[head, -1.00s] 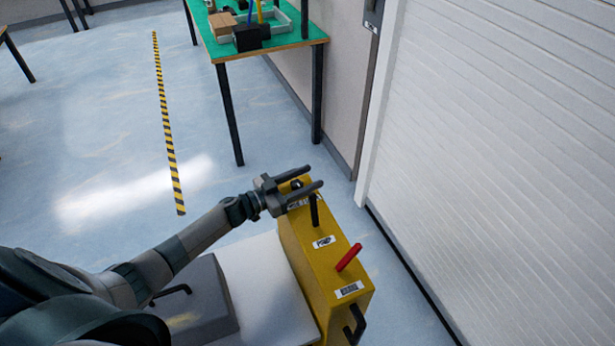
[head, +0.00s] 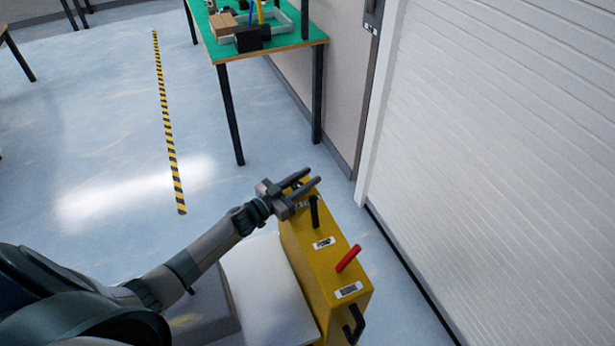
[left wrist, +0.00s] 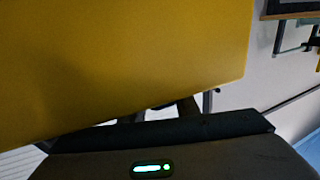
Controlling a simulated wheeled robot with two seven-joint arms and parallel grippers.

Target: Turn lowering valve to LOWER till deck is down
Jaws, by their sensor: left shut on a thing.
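A yellow control box (head: 325,272) stands on a pale deck (head: 265,280). On its top are a black lever (head: 314,212) beside a label reading PUMP, and a red lever (head: 348,258) beside a label too small to read. My left gripper (head: 308,180) is at the far end of the box top, shut on the black valve knob there. The fingers hide the knob and part of its label. In the left wrist view, the yellow box (left wrist: 130,60) fills the upper part, and the grip itself is not clear. My right gripper is not in view.
A white ribbed shutter (head: 500,140) stands close on the right. A green-topped table (head: 285,42) with items on it is beyond the box. A black handle (head: 355,325) is at the box's near end. The floor to the left is open.

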